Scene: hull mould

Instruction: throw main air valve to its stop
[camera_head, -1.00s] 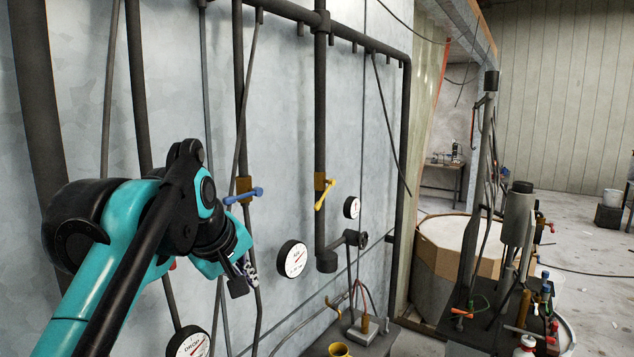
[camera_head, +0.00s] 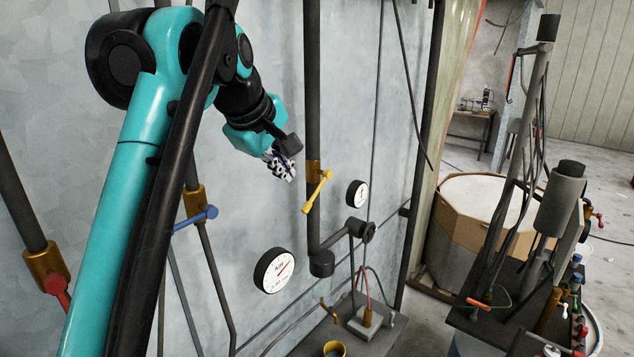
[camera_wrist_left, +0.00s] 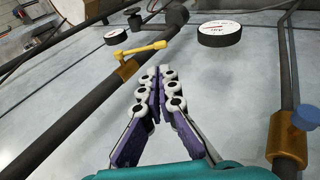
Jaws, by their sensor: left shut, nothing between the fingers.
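Three lever valves sit on vertical pipes along the grey wall: one with a yellow lever (camera_head: 317,192), one with a blue lever (camera_head: 196,217) and one with a red lever (camera_head: 57,291). I cannot tell from any label which one is the main air valve. The yellow lever slants down to the left in the head view; it also shows in the wrist view (camera_wrist_left: 139,50). My left gripper (camera_head: 281,164) is shut and empty, above and left of the yellow lever and apart from it. Its fingers (camera_wrist_left: 154,85) meet in the wrist view. My right gripper is out of view.
A large round gauge (camera_head: 274,270) and a smaller gauge (camera_head: 358,193) are on the wall. A dark elbow pipe (camera_head: 322,262) ends below the yellow valve. A wooden-sided tub (camera_head: 470,240) and a dark bench with cylinders stand right.

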